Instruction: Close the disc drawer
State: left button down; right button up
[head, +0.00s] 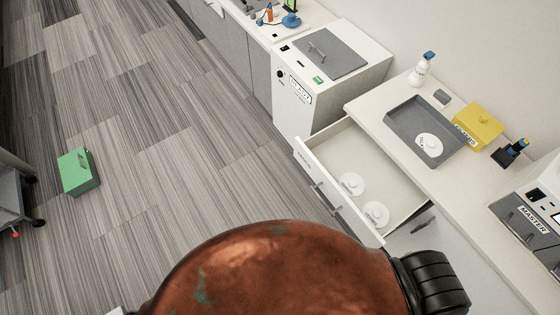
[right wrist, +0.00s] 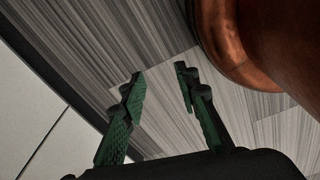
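The disc drawer (head: 322,155) is pulled out from the white counter (head: 480,193) in the head view. Its white front (head: 310,165) faces the floor side and carries a grey bar handle (head: 326,197). Two white discs (head: 352,185) (head: 376,214) lie inside on the drawer bottom. My right gripper (right wrist: 160,80) shows only in the right wrist view. Its two green fingers are apart with nothing between them, over the grey floor. The drawer cannot be made out in that view. My left gripper is in neither view.
A white cabinet (head: 295,108) stands beyond the drawer.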

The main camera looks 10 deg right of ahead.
aim_at(342, 147)
jog(key=k, duration=0.6)
jog(key=z, duration=1.05)
jog(key=i, duration=0.45)
